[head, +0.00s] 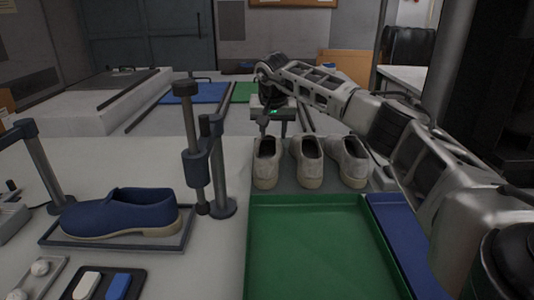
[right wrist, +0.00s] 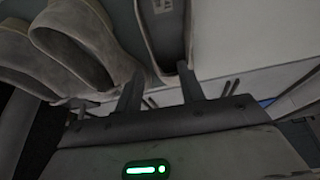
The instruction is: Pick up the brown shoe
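Three beige-brown shoes stand side by side on a grey surface in the head view: the left shoe (head: 266,163), the middle shoe (head: 307,162) and the right shoe (head: 346,162). No shoe is plainly darker brown than the others. My right gripper (head: 274,126) is above and behind the left shoe, fingers apart and empty. In the right wrist view its two fingers (right wrist: 160,88) are spread, with pale shoes (right wrist: 85,40) beyond them; whether they touch a shoe I cannot tell. My left gripper is not in view.
An empty green tray (head: 310,245) lies in front of the shoes, with a blue tray (head: 402,230) to its right. A blue shoe (head: 122,213) sits on a tray at left beside a metal post stand (head: 222,170). My right arm spans the right side.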

